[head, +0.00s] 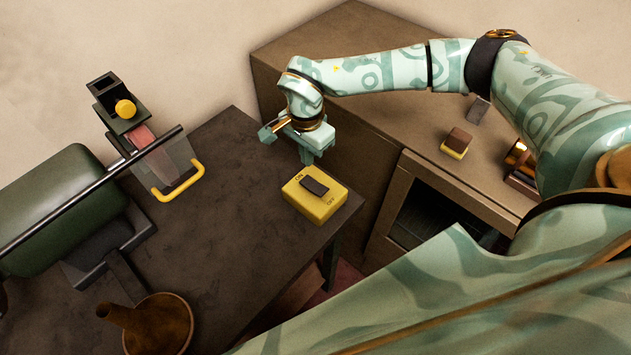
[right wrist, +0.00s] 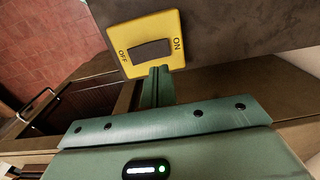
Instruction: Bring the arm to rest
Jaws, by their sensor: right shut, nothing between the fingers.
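My right gripper (head: 311,158) is shut and empty, hanging just beyond the yellow ON/OFF switch box near the right edge of the dark workbench. Its closed fingers also show in the right wrist view (right wrist: 157,87), where their tips overlap the edge of the box in the picture. I cannot tell whether they touch it. The yellow switch box (head: 313,207) has a dark rocker on top, and it fills the upper middle of the right wrist view (right wrist: 135,55). My right arm reaches in from the right, over the brown cabinet. My left gripper is not in view.
The dark workbench (head: 235,240) carries a green machine (head: 60,205) with a clear guard and yellow handle (head: 180,185). The brown cabinet (head: 330,60) holds a brown-and-yellow block (head: 456,143), a grey block (head: 478,109) and a brass piece (head: 519,158).

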